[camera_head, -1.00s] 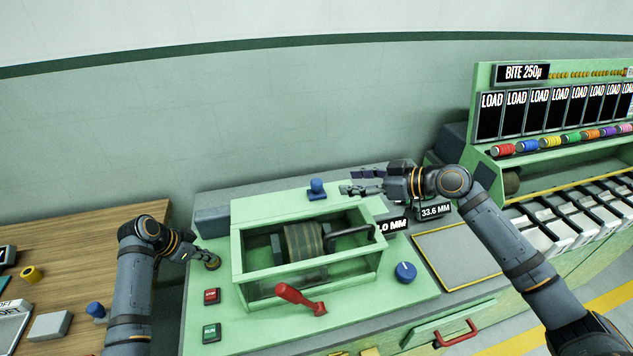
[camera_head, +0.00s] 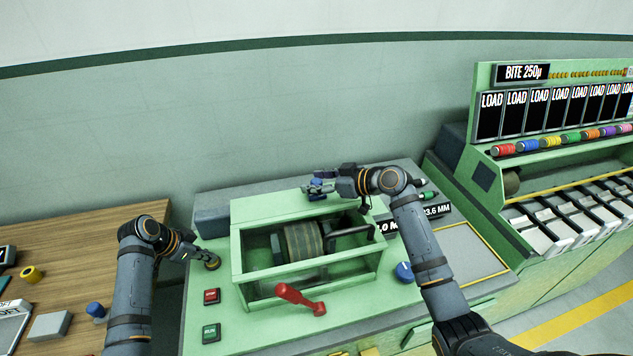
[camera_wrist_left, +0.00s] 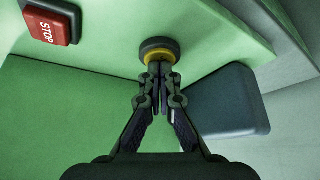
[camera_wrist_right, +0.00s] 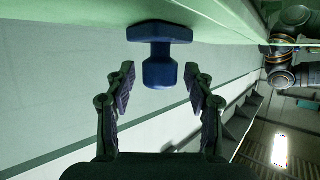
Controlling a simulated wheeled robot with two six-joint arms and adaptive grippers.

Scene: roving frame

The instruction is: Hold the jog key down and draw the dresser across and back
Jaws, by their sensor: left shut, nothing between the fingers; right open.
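A round dark key with a yellow ring, which I take as the jog key (camera_wrist_left: 158,46), is on the green machine's top, near its left end. My left gripper (camera_wrist_left: 157,70) is shut, its fingertips against the key. How far the key is pressed I cannot tell. In the head view this key (camera_head: 212,263) sits at the left fingertips. A blue knob, probably the dresser's handle (camera_wrist_right: 160,68), stands at the machine's back edge. My right gripper (camera_head: 322,187) is open at the knob. In the right wrist view its fingers stand either side of the knob, not visibly touching it.
A dark roller (camera_head: 303,240) lies inside the green frame. A red lever (camera_head: 300,300), red STOP button (camera_head: 212,296), RUN button (camera_head: 211,333) and blue dial (camera_head: 404,271) sit around it. Displays (camera_head: 437,210) stand behind my right arm. A wooden table (camera_head: 70,250) is at left.

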